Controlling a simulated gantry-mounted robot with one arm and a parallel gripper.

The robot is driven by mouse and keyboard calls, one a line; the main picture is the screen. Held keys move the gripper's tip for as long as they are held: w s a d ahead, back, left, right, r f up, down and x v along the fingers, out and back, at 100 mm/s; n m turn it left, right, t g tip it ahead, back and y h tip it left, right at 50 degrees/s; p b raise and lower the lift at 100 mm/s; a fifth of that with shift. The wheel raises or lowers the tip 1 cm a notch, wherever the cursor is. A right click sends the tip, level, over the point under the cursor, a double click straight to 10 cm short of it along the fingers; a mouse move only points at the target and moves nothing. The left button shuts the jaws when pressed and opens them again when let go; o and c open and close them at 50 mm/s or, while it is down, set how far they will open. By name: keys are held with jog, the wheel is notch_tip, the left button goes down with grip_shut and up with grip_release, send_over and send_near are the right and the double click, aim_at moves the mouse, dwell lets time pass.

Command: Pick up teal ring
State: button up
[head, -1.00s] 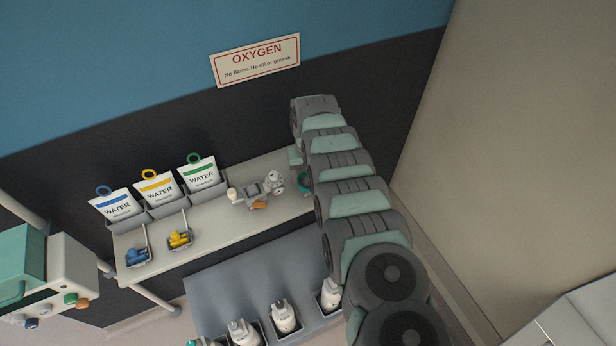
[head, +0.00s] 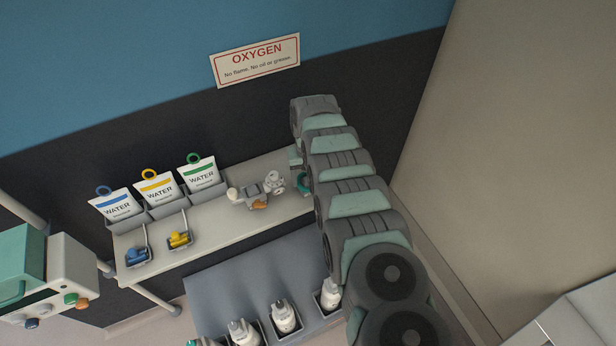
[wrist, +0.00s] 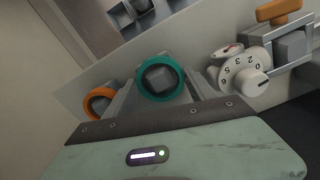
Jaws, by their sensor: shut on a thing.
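The teal ring (wrist: 160,77) shows in the middle of the wrist view, at the ends of my gripper's grey fingers. My gripper (wrist: 161,82) is shut on it. In the head view the teal ring (head: 303,183) shows beside my arm, over the right end of the shelf. My arm hides most of the gripper there. I cannot tell whether the ring is clear of what is under it.
An orange ring (wrist: 100,104) is left of my gripper in the wrist view. A white numbered dial (wrist: 245,80) is close on the right. Water pouches (head: 159,189) stand on the shelf (head: 211,226); bottles (head: 285,317) stand below. A beige wall (head: 510,150) is at right.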

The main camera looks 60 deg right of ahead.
jog(key=shift+r, duration=0.1)
jog(key=shift+r+p, duration=1.45)
